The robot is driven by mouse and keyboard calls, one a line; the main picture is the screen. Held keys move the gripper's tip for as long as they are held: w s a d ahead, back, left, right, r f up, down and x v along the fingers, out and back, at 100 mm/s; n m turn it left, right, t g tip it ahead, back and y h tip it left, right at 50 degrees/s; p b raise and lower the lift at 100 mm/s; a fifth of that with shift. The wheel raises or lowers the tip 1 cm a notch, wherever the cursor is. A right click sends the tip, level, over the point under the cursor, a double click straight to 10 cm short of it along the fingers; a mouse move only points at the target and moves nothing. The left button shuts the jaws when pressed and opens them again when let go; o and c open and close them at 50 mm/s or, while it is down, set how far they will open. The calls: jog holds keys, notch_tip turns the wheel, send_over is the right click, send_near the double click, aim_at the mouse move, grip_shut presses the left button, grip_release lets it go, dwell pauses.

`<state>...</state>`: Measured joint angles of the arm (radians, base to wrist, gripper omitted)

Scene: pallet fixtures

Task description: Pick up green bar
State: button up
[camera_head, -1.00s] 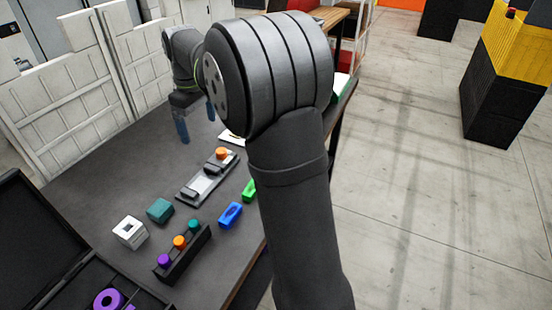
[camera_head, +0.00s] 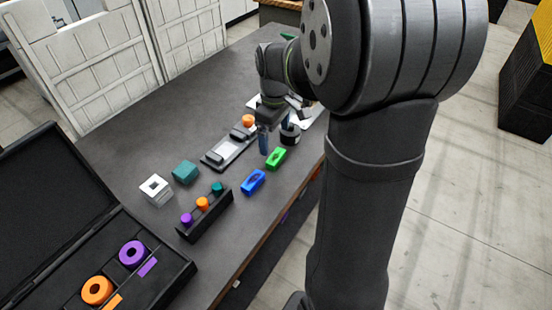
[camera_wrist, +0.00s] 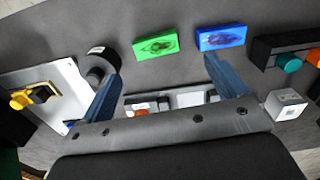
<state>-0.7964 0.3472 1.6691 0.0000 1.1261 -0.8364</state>
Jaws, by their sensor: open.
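The green bar (camera_head: 276,158) lies flat on the dark table, close to its right edge in the head view. In the wrist view the green bar (camera_wrist: 156,46) shows ahead of my fingertips, with a dark recess in its top. My gripper (camera_head: 272,142) is open and empty, to the left of and above the bar in the head view. In the wrist view my gripper (camera_wrist: 160,68) has its two blue fingers spread wide, with the bar beyond the gap between them. The bar is not touched by either finger.
A blue bar (camera_head: 253,181) lies beside the green one. A round black part (camera_head: 290,134) stands close on the other side. A grey fixture (camera_head: 228,147), a peg rack (camera_head: 205,214), teal (camera_head: 186,172) and white (camera_head: 156,190) blocks and an open case (camera_head: 170,283) are also there.

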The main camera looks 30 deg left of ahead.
aim_at(276, 156)
jog(key=f, duration=0.8)
jog(key=shift+w+f, duration=0.15)
jog(key=shift+w, duration=0.2)
jog(key=c, duration=1.1)
jog(key=shift+c, duration=0.2)
